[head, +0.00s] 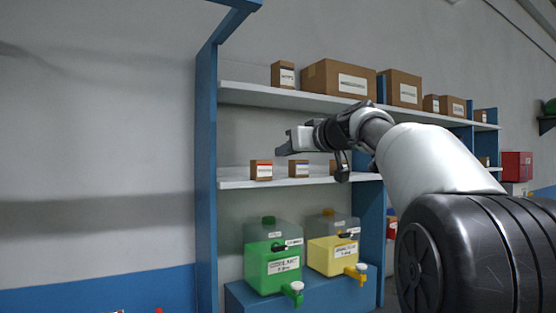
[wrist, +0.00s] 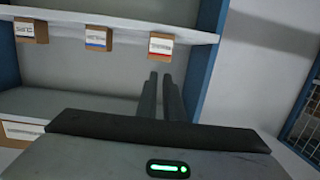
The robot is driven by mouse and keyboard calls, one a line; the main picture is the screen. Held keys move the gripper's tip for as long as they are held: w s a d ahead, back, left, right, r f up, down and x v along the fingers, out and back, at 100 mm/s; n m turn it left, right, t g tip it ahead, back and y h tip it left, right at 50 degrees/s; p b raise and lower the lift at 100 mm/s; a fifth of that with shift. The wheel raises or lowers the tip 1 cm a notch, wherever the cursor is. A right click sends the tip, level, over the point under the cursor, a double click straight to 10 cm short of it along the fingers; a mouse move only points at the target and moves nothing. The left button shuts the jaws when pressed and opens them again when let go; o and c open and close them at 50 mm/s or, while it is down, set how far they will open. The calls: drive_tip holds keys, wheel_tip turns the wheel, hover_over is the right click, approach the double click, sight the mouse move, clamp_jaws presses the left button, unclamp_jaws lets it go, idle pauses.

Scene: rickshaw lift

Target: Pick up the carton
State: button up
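Three small brown cartons stand on the middle shelf. The left one has a red-striped label (head: 261,171) and the middle one a blue-striped label (head: 298,169). The third carton (head: 334,167) is partly hidden behind my arm. The wrist view is upside down, with the red-striped carton (wrist: 162,47) at right, the blue-striped one (wrist: 98,40) in the middle and the third (wrist: 30,32) at left. My gripper (head: 283,143) is in front of the shelf, above carton height in the head view. In the wrist view my fingers (wrist: 160,75) are apart with a narrow empty gap, pointing toward the red-striped carton without visible contact.
The middle shelf board (head: 233,177) lies between blue uprights. An upper shelf (head: 240,94) holds several larger boxes (head: 338,77). Below stand a green jug (head: 272,262) and a yellow jug (head: 332,252) with taps. Open wall lies to the left.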

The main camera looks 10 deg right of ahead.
sight(261, 170)
drive_tip(key=o, duration=1.1)
drive_tip(key=s+r+p, duration=0.1)
drive_tip(key=r, duration=0.1)
drive_tip(key=s+r+g+p, duration=0.1)
drive_tip(key=r+p, duration=0.1)
drive_tip(key=s+r+g+p, duration=0.1)
drive_tip(key=p, duration=0.1)
drive_tip(key=shift+d+r, duration=0.4)
drive_tip(key=shift+o, duration=1.4)
drive_tip(key=shift+s+d+g+h+p, duration=0.25)
drive_tip(key=shift+g+h+p, duration=0.05)
drive_tip(key=shift+h+p, duration=0.1)
drive_tip(key=f+p+x, duration=0.1)
drive_tip(key=p+x, duration=0.3)
drive_tip(key=x, duration=1.3)
